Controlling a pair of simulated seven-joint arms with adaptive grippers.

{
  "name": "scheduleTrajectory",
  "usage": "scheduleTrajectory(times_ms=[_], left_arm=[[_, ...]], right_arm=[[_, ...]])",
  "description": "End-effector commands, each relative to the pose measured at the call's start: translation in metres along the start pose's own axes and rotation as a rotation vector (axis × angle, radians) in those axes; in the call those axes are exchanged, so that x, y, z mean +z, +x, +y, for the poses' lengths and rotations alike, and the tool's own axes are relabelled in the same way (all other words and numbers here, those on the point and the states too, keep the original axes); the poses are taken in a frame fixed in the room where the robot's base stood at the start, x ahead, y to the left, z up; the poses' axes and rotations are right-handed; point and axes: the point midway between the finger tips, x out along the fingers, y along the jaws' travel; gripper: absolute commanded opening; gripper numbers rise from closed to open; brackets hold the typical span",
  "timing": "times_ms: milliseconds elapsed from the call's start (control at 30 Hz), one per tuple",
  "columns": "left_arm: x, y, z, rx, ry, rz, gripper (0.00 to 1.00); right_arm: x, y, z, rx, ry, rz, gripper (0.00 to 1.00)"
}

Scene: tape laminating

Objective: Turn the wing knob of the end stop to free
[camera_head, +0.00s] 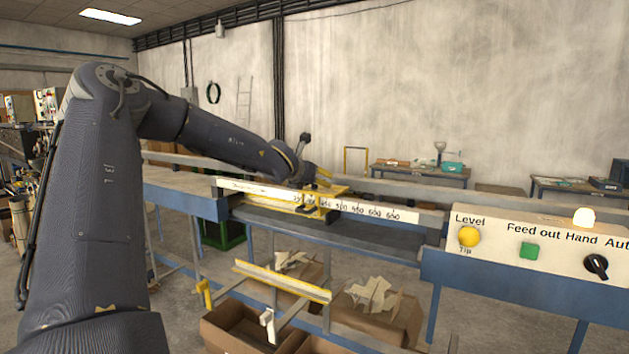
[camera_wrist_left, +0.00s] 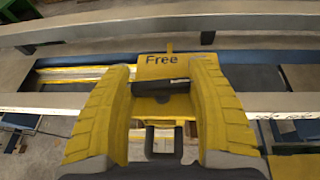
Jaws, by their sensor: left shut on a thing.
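The end stop (camera_head: 312,208) is a yellow block on the white scale rail. In the left wrist view its yellow plate (camera_wrist_left: 165,69) carries the word "Free" at the far edge. The black wing knob (camera_wrist_left: 160,88) lies as a crosswise bar below that word. My left gripper (camera_head: 318,178) reaches down onto the end stop. In the left wrist view its yellow fingers (camera_wrist_left: 162,76) stand on both sides of the bar and are shut on its ends. The knob is hard to make out in the head view. My right gripper is not in view.
The scale rail (camera_head: 405,214) runs along the blue-framed bench. A control panel (camera_head: 545,245) with yellow and green buttons and a black selector stands at right. Cardboard boxes (camera_head: 372,318) with scraps and a yellow-edged bracket (camera_head: 283,280) sit below the bench.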

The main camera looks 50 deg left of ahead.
Motion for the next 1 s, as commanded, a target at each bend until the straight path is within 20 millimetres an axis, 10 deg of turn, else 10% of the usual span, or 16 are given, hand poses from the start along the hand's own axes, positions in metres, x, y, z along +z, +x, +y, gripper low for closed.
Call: scheduleTrajectory(times_ms=[1000], left_arm=[[-0.0009,0.0020,-0.0010,0.864,-0.358,0.000,0.29]], right_arm=[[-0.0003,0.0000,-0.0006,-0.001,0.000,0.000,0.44]])
